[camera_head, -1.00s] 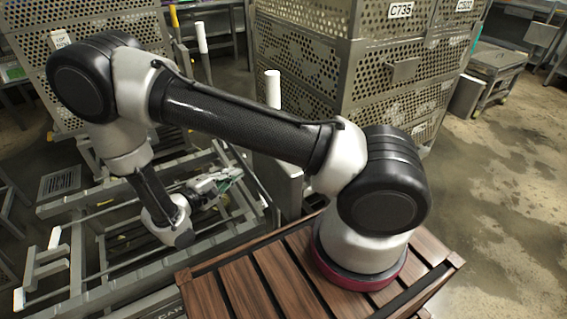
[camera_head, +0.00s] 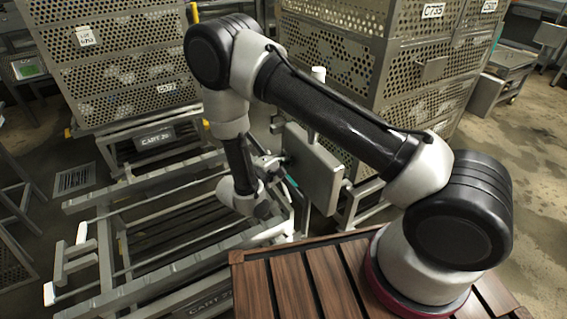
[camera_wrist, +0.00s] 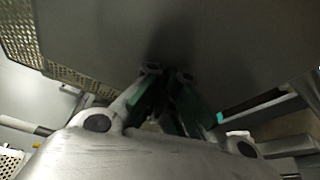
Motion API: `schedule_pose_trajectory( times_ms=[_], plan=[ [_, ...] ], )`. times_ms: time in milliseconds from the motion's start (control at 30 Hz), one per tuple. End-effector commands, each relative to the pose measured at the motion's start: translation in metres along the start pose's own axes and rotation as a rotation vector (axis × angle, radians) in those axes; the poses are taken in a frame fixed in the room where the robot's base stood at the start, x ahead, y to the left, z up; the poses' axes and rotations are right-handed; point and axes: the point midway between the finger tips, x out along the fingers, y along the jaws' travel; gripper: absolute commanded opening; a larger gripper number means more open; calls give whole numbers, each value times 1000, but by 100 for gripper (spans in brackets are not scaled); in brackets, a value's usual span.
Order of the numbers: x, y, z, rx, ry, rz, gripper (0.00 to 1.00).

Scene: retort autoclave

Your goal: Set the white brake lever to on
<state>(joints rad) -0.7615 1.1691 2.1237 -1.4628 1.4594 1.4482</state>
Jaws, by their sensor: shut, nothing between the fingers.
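A white-tipped upright lever (camera_head: 318,75) stands behind the grey box-like panel (camera_head: 316,172) in the head view; I cannot be sure it is the brake lever, and no on mark is readable. My gripper (camera_head: 283,161) is at the left face of that panel, partly hidden by my wrist. In the wrist view my gripper (camera_wrist: 168,98) is shut and empty, its green-padded fingers close to a broad grey surface (camera_wrist: 200,40). I cannot tell whether they touch it. The lever is not clearly seen in the wrist view.
A perforated crate stack (camera_head: 395,70) stands behind the panel. Another perforated crate (camera_head: 110,65) sits on a cart at the back left. An empty grey cart frame (camera_head: 165,265) lies below my forearm. Wet floor (camera_head: 520,190) is open at the right.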

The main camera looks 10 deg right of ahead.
Motion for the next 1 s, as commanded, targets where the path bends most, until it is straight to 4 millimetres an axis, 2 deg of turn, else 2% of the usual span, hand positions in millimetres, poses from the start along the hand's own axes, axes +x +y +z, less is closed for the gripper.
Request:
schedule_pose_trajectory(
  times_ms=[100,167,300,433,867,1000],
  plan=[
    [27,0,1,0,-5,-2,0],
    [35,0,3,-1,-2,-2,0],
    [23,0,23,-3,2,0,0],
    [20,0,34,-1,1,0,0],
    [18,0,38,4,0,1,0],
    [17,0,42,86,-2,31,0]
  ],
)
